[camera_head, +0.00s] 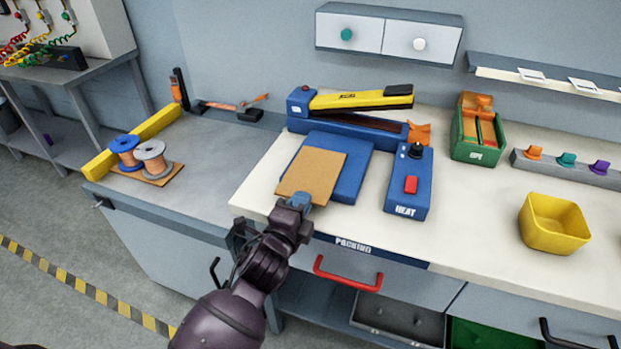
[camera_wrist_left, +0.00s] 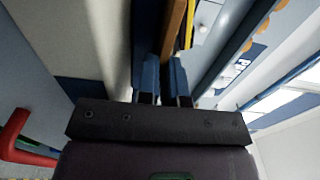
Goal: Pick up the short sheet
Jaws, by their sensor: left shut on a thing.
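The short sheet, a flat brown rectangle (camera_head: 312,172), is over the left part of a blue pad (camera_head: 352,175) on the packing bench. My left gripper (camera_head: 299,200) reaches in from the front and is shut on the sheet's near edge. In the left wrist view the sheet shows edge-on as a brown strip (camera_wrist_left: 174,35) at the blue fingertips (camera_wrist_left: 163,78). I cannot tell whether the sheet touches the pad or is slightly above it. My right gripper is not in view.
A blue and yellow sealer (camera_head: 350,108) stands behind the pad, and a blue HEAT box (camera_head: 409,185) to its right. A yellow bin (camera_head: 553,223) and green dispenser (camera_head: 478,130) stand farther right. Two spools (camera_head: 139,157) sit on the left bench. A red handle (camera_head: 347,275) juts out below the front edge.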

